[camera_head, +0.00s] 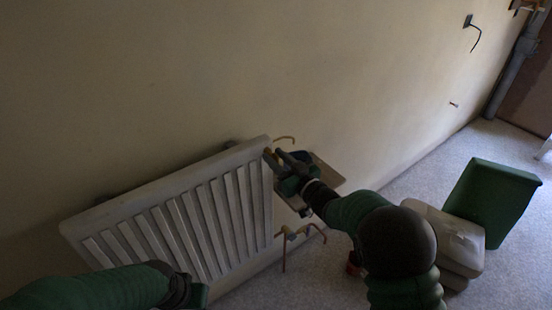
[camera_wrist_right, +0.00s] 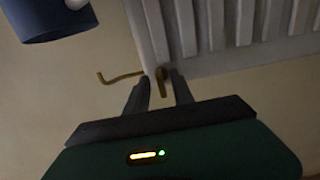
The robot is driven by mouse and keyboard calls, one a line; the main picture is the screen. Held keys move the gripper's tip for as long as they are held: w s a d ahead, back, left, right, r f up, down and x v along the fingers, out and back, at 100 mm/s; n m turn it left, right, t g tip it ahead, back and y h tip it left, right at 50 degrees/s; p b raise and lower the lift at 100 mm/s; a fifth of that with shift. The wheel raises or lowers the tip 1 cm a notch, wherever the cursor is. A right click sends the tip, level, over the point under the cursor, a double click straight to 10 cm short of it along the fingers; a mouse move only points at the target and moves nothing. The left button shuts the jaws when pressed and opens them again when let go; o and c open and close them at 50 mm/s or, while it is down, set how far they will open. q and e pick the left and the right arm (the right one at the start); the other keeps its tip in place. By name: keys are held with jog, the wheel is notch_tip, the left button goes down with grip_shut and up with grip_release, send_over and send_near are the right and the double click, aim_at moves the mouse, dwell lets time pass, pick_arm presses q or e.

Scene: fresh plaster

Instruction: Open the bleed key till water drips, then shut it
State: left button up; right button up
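The white radiator (camera_head: 205,215) is fixed along the wall. A brass bleed key (camera_wrist_right: 161,82) is at its corner; in the head view it shows small at the radiator's upper right end (camera_head: 268,153). My right gripper (camera_head: 277,154) is at that end. In the right wrist view its two fingertips (camera_wrist_right: 160,78) stand either side of the key, with a small gap showing. My left gripper (camera_head: 196,296) is low in front of the radiator, and its fingers are hidden. No water drops are visible.
A bent brass pipe (camera_wrist_right: 118,77) sticks out beside the key. A dark blue container (camera_wrist_right: 52,22) is close by. A tan board (camera_head: 328,174) lies behind my right gripper. Brass pipework (camera_head: 300,233) is below. A green bin (camera_head: 495,200) and a pale box (camera_head: 455,240) stand right.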

jog(key=shift+a+r, duration=0.1)
jog(key=shift+a, duration=0.1)
grip_shut()
